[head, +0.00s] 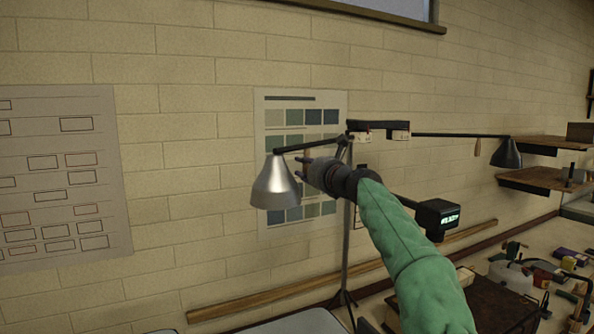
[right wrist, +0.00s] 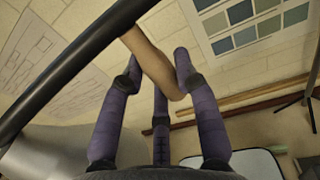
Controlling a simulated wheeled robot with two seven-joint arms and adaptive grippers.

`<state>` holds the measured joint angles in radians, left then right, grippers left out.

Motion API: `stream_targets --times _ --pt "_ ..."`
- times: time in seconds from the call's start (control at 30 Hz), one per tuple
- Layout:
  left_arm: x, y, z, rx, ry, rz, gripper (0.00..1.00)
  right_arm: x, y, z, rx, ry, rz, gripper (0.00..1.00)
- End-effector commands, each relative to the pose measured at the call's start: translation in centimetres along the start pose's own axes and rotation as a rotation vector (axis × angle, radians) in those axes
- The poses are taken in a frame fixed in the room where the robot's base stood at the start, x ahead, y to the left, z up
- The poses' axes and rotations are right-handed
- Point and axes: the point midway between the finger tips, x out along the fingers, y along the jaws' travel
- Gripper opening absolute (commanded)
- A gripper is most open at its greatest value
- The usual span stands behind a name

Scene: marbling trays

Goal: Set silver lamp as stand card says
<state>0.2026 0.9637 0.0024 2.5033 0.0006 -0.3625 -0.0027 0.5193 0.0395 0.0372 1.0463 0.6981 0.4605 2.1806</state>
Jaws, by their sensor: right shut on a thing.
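The silver lamp (head: 276,187) hangs shade-down at the left end of a dark boom (head: 310,144) on a tall stand (head: 346,230). My right gripper (head: 308,172) is just right of the shade, below the boom. In the right wrist view its purple fingers (right wrist: 158,90) are shut around a tan wooden handle (right wrist: 150,55) beneath a black tube (right wrist: 75,70). A grey curved surface at lower left there looks like the shade. Small pale cards (head: 363,137) sit below the stand's crossbar (head: 378,125); their writing is too small to read. My left gripper is out of view.
A dark lamp (head: 507,153) hangs from the right boom, with a similar wooden handle (head: 477,147). A black box with a lit display (head: 437,218) is right of my arm. A swatch chart (head: 273,222) is on the wall behind. Cluttered worktop lies at lower right.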

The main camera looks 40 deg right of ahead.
Motion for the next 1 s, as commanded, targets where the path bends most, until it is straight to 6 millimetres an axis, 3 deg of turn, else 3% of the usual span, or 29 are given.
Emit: stream_targets --times 0.2,0.57,0.6,0.67,1.0 --pt "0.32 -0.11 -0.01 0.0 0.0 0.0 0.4 -1.0 -0.46 0.03 0.004 -0.002 -0.003 0.0" --pt "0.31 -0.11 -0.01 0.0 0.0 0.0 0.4 -1.07 -0.43 0.09 0.003 -0.002 -0.001 0.0" --pt "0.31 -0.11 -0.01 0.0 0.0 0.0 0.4 -1.07 -0.42 0.09 0.003 -0.003 -0.001 0.36" --pt "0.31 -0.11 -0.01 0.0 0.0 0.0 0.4 -1.07 -0.42 0.09 0.003 -0.003 -0.001 0.53" --pt "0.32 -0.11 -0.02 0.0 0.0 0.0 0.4 -1.09 -0.37 0.07 0.001 -0.002 0.0 0.56"
